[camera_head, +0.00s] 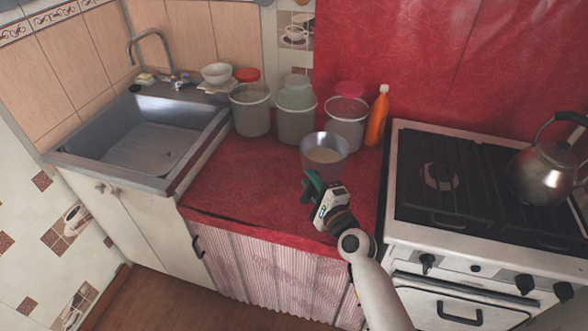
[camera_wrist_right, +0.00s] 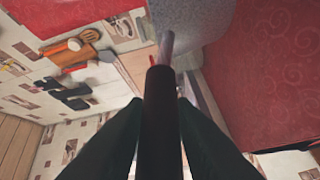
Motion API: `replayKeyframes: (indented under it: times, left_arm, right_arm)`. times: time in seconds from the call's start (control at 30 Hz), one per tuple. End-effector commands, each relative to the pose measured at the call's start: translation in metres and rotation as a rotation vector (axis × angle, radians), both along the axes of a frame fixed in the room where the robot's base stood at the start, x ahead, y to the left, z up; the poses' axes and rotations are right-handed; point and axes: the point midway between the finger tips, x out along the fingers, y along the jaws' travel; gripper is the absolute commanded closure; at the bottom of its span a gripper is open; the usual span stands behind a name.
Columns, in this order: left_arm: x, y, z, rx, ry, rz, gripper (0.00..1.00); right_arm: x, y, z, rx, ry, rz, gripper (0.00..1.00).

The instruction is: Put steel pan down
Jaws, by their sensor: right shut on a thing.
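The steel pan (camera_head: 313,168) is in the head view above the red counter, in front of the white buckets. Its open top faces up, with a pale inside. My right gripper (camera_head: 312,186) is at the pan's near side, shut on its handle. The right wrist view shows the dark handle (camera_wrist_right: 160,110) between the two fingers and the grey pan body (camera_wrist_right: 190,35) beyond it. The head view does not show clearly whether the pan's base touches the counter. My left gripper is in neither view.
The red counter (camera_head: 235,185) has free room left of the pan. Several lidded buckets (camera_head: 252,112) and an orange bottle (camera_head: 377,118) stand behind it. A sink (camera_head: 150,140) is at the left. A stove (camera_head: 450,185) with a kettle (camera_head: 545,172) is at the right.

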Motion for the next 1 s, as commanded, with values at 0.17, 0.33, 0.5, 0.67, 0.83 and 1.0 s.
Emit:
replayKeyframes:
  times: [0.17,0.33,0.5,0.67,0.83,1.0]
  left_arm:
    - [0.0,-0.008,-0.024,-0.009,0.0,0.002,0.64]
    - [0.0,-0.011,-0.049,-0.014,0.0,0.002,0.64]
    - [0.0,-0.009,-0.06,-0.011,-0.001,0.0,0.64]
    - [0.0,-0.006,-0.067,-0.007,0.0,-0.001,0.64]
    - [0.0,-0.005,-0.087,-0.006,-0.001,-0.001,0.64]
    - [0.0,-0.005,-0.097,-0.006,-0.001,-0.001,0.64]
  right_arm:
    - [0.001,0.0,-0.019,-0.001,-0.012,-0.004,1.0]
    - [0.001,0.0,-0.045,-0.001,-0.012,-0.003,1.0]
    - [0.001,-0.001,-0.056,-0.001,-0.012,-0.003,1.0]
    - [0.001,-0.001,-0.063,-0.001,-0.012,-0.004,1.0]
    - [0.001,-0.001,-0.084,0.0,-0.012,-0.004,1.0]
    - [0.001,-0.001,-0.094,0.0,-0.012,-0.003,1.0]
